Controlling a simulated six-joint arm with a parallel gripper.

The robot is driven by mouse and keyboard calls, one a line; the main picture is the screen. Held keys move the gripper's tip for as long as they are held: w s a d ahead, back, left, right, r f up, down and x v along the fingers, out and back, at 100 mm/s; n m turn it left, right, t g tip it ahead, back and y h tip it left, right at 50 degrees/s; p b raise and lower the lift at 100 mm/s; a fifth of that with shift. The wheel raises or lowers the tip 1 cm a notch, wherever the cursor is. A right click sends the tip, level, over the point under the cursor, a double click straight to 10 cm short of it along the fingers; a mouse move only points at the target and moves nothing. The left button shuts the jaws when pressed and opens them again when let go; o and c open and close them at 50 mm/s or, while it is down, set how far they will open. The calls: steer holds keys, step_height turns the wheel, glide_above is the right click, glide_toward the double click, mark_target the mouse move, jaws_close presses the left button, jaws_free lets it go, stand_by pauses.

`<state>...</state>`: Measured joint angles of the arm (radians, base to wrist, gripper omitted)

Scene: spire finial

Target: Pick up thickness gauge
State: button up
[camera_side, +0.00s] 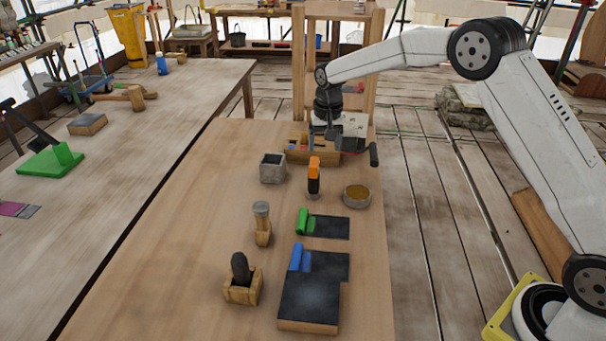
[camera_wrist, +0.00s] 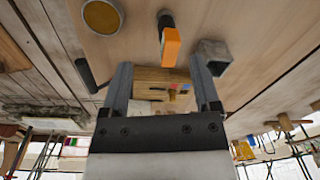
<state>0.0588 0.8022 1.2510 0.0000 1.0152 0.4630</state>
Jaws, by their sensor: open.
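No object in view can be surely named as the thickness gauge. A wooden tray (camera_side: 297,157) with small red, blue and yellow pieces lies at the far end of the table, partly hidden by my gripper (camera_side: 340,143). In the wrist view the tray (camera_wrist: 150,74) shows between and beyond my gripper's fingers (camera_wrist: 162,78), which are spread apart with nothing held. A black handle (camera_side: 374,155) is to the right of the gripper.
A grey square cup (camera_side: 272,168) and a round dish of brown material (camera_side: 356,196) flank the orange tool. Nearer are a wooden-handled tool (camera_side: 262,222), green (camera_side: 327,226) and blue (camera_side: 325,262) rolls with dark sheets, and a dark-topped block (camera_side: 309,300). The table's left side is clear.

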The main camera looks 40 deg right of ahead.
steer(key=m, duration=0.2)
glide_above(314, 162)
steer(key=s, duration=0.1)
steer(key=shift+a+f+g, duration=0.2)
steer(key=shift+f+g, duration=0.1)
steer(key=shift+f, duration=0.6)
steer(key=shift+w+d+f+m, duration=0.35)
steer(key=shift+w+f+m, duration=0.05)
steer(key=shift+w, duration=0.2)
steer(key=shift+f, duration=0.1)
steer(key=shift+f, duration=1.25)
steer(key=shift+f, duration=0.1)
steer(key=shift+f, duration=2.5)
steer(key=shift+c, duration=0.2)
